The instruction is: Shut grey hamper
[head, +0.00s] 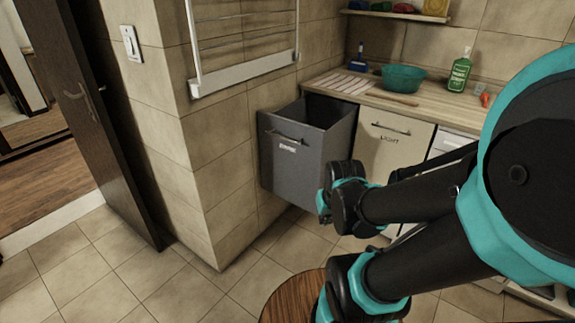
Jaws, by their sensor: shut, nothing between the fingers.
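The grey hamper (290,166) is a deep drawer-like bin beneath the left end of the counter. It stands pulled out, with its open top and dark inside showing. A dark bar handle (287,138) and a small white label, too small to read surely, are on its front. My arm comes in from the right, and one of its joints overlaps the hamper's lower right edge in the picture. I cannot tell whether they touch. My gripper's fingers do not show.
A pale hamper front (388,150) marked "LIGHT" sits flush to the right. The counter (440,104) holds a teal basin (403,79) and a green bottle (459,74). A tiled wall (225,160) stands close left of the hamper. A round wooden top (291,297) is below; floor at left is clear.

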